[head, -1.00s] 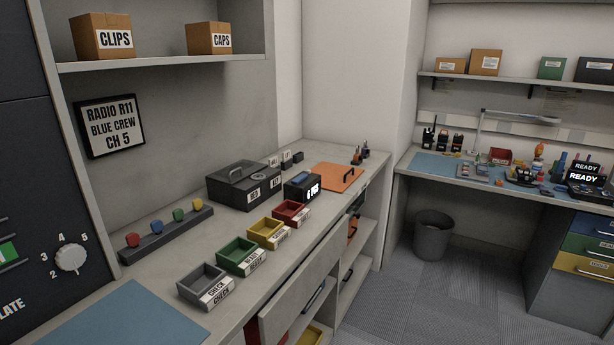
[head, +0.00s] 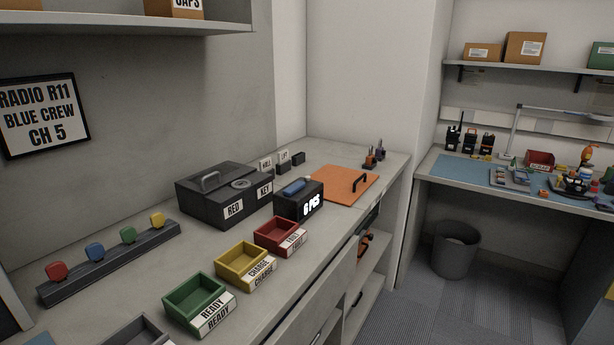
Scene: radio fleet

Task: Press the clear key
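No key that reads as clear can be made out in the head view. A small black box (head: 291,207) with a lit display reading "6 PCS" stands on the grey counter (head: 255,318), with a blue piece (head: 294,186) on its top. I cannot tell whether it carries a clear key. My gripper is not in view.
Left of it stands a black lidded case (head: 200,205). Red (head: 275,240), yellow (head: 233,275) and green (head: 185,315) trays line the counter's front. Behind are a colored-knob rack (head: 110,268) and an orange board (head: 335,190). A bin (head: 455,260) stands on the floor.

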